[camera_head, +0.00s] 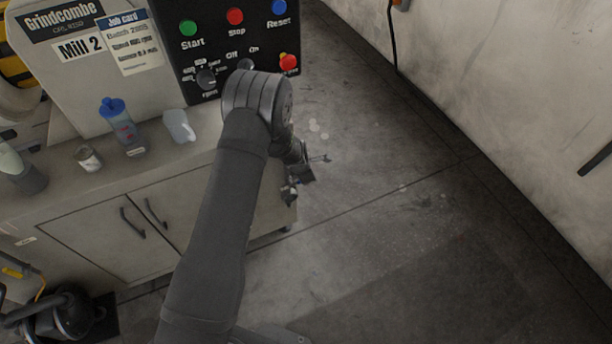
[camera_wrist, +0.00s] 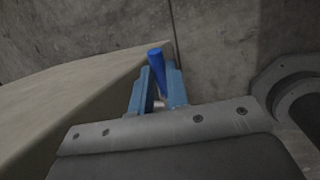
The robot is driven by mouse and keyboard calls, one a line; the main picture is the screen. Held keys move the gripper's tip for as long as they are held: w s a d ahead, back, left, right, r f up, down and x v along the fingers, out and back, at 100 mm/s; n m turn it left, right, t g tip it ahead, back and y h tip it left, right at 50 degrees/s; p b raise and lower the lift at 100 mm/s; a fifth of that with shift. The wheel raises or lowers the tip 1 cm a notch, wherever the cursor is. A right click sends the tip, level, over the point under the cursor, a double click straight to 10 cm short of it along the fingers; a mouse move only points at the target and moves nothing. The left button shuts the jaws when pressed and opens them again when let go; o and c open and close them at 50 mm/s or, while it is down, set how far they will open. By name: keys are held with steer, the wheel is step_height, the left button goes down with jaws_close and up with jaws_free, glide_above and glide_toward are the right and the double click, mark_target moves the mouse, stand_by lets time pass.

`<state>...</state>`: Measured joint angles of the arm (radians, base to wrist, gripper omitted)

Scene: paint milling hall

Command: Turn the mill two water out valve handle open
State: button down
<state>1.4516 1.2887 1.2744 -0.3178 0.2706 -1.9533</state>
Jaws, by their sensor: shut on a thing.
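The valve handle (camera_wrist: 156,58) is a blue bar in the wrist view, standing up between the two blue fingers of my gripper (camera_wrist: 157,88). My gripper is shut on it, beside the end of the pale cabinet. A small shiny part shows low between the fingers. In the head view my gripper (camera_head: 291,190) is at the right end of the mill cabinet, partly hidden by my own arm. There the handle cannot be made out clearly, and no label for the valve is readable.
The Mill 2 cabinet (camera_head: 105,232) carries a blue-lidded bottle (camera_head: 122,122), a clear jug (camera_head: 180,127) and a small cup (camera_head: 88,158). The control panel (camera_head: 232,28) stands behind. The floor (camera_head: 400,240) right of the cabinet is clear up to the wall (camera_head: 510,90).

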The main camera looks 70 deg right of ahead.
steer(key=c, duration=1.4)
jaws_free()
steer(key=v, duration=1.7)
steer(key=shift+s+a+r, duration=0.1)
steer(key=shift+r, duration=0.15)
